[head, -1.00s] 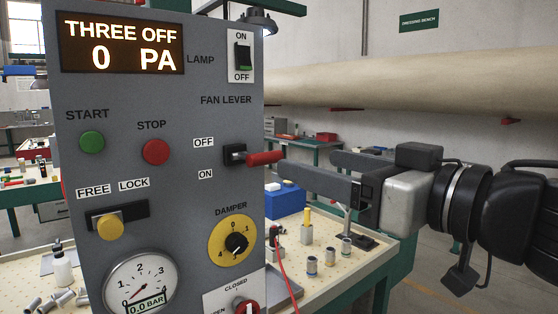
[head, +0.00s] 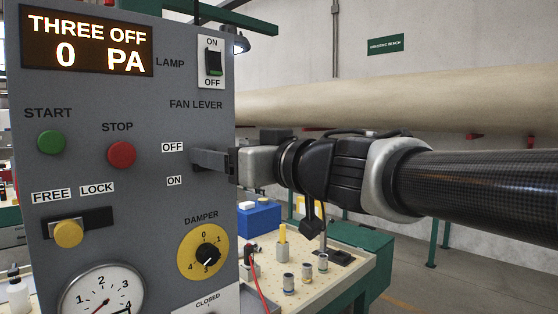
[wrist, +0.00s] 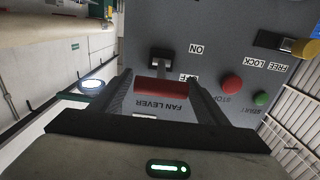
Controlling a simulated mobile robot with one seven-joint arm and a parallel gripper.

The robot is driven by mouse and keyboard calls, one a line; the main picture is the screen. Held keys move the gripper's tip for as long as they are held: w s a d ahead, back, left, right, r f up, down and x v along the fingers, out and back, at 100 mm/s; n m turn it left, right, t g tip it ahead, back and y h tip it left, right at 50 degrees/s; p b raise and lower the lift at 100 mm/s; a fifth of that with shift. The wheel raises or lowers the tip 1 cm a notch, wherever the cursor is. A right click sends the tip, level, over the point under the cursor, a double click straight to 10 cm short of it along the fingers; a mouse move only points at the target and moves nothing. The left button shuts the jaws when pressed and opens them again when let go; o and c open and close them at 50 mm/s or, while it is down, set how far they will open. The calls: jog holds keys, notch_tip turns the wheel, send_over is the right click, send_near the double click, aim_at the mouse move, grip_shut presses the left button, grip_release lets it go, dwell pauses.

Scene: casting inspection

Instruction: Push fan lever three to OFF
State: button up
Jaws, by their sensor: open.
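The grey control panel (head: 130,190) fills the left of the head view, and its display (head: 86,43) reads "THREE OFF 0 PA". My gripper (head: 197,159) is at the panel, level with the gap between the OFF label (head: 172,147) and the ON label (head: 174,181). It hides the fan lever in the head view. In the wrist view, which shows the panel upside down, the lever's red handle (wrist: 158,88) lies between my two open fingers (wrist: 158,80). Its dark mount (wrist: 160,57) shows behind it. Whether a finger touches the handle cannot be told.
The lamp switch (head: 214,62) is above the lever and the yellow damper dial (head: 203,250) below it. The stop button (head: 121,154) is to the left. A bench (head: 330,270) with several small metal parts and a blue box (head: 258,219) stands behind the panel's right side.

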jog(key=shift+x, duration=0.85)
jog(key=c, duration=1.5)
jog(key=shift+r, duration=0.15)
jog(key=shift+r+p, duration=0.1)
jog(key=shift+p, duration=0.45)
